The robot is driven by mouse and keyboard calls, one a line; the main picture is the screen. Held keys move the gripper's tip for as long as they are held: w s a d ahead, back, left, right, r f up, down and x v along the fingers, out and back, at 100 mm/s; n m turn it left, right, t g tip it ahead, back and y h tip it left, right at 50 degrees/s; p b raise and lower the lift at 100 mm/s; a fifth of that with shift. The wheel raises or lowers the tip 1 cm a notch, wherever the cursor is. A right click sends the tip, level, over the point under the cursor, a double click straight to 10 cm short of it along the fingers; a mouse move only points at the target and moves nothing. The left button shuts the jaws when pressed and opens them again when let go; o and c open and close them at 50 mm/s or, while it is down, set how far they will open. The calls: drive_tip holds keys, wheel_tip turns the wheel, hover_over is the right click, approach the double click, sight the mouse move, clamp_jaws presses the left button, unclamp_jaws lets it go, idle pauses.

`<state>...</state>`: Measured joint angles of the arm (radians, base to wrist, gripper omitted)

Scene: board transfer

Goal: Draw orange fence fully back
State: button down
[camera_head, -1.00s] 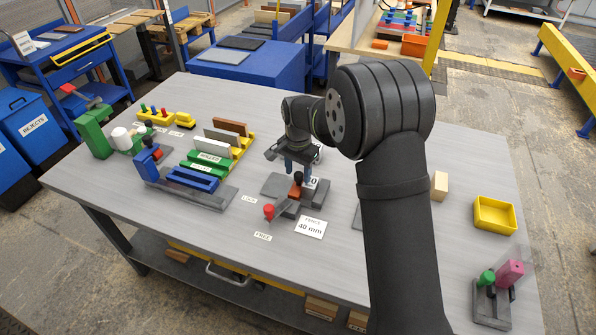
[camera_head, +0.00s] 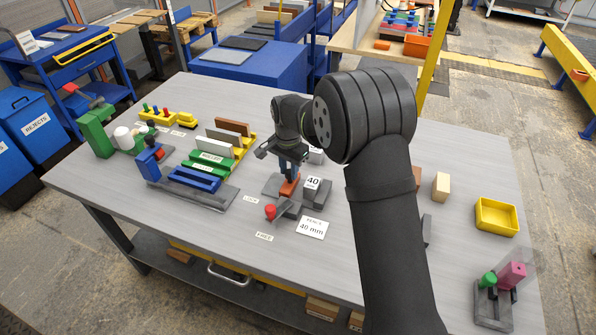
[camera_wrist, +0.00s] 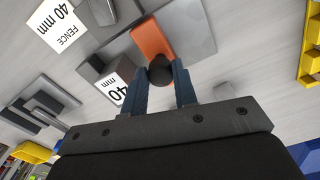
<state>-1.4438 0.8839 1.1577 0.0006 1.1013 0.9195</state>
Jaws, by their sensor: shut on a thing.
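The orange fence (camera_head: 289,187) sits on a grey fixture (camera_head: 317,196) near the middle of the table. In the wrist view the fence (camera_wrist: 153,41) shows as a flat orange block with a dark round knob (camera_wrist: 160,73). My gripper (camera_wrist: 161,82) has its two blue-grey fingers shut on this knob, one on each side. In the head view my gripper (camera_head: 289,170) points down over the fence and partly hides it. A block marked 40 (camera_head: 312,183) stands to the right of the fence, with a gap between them.
A red-knobbed lever (camera_head: 270,211) is at the fixture's front, near LOCK and FREE labels. A "FENCE 40 mm" card (camera_head: 312,227) lies in front. My arm hides part of the table.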

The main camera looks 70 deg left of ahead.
sight(287, 172)
drive_tip(key=shift+s+a+r, duration=0.1)
drive_tip(key=shift+s+a, duration=0.1)
drive_tip(key=shift+a, duration=0.05)
drive_tip(key=c, duration=1.1)
unclamp_jaws()
drive_tip(key=shift+c, duration=0.2)
drive_tip(key=shift+r, duration=0.15)
wheel_tip(287, 172, up, 17)
